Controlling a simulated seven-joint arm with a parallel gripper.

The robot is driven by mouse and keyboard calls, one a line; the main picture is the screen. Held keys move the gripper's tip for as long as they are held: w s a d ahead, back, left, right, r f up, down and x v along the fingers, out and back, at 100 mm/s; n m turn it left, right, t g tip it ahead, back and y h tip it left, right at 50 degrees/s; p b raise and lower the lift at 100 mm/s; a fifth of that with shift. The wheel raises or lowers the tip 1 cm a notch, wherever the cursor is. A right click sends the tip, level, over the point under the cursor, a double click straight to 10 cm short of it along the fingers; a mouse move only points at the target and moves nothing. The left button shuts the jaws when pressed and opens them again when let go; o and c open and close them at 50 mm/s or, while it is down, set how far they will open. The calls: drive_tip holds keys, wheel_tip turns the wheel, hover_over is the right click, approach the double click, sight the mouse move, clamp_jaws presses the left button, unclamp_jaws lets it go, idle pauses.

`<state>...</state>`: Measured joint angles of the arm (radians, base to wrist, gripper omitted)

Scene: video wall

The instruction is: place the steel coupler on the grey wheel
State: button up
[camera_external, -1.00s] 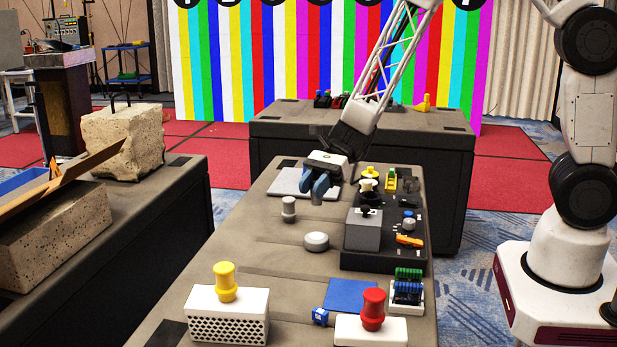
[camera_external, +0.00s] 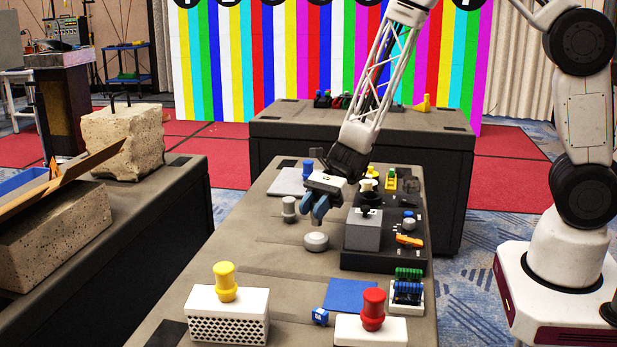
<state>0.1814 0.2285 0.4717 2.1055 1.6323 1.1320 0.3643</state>
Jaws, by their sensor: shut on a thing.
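My gripper (camera_external: 316,212) points down over the middle of the near table, its blue-grey fingers shut. The steel coupler is in its grip, mostly hidden by the fingers, so its tilt cannot be told. The grey wheel (camera_external: 316,242), a low round light-grey disc, lies flat on the table just below and in front of the fingertips in the picture. The fingers appear above the wheel and apart from it.
A small grey cylinder (camera_external: 289,209) stands left of the fingers. A black panel (camera_external: 383,262) with a grey box (camera_external: 364,230) and knobs is close on the right. A blue knob (camera_external: 308,169) stands behind on a light plate (camera_external: 287,182). Table space in front of the wheel is clear.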

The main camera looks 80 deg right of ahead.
sight(313, 220)
drive_tip(key=shift+f, duration=1.5)
drive_tip(key=shift+f, duration=0.1)
drive_tip(key=o, duration=0.9)
drive_tip(key=shift+v, duration=6.05)
drive_tip(key=shift+s+a+r, duration=0.1)
drive_tip(key=shift+r, duration=0.1)
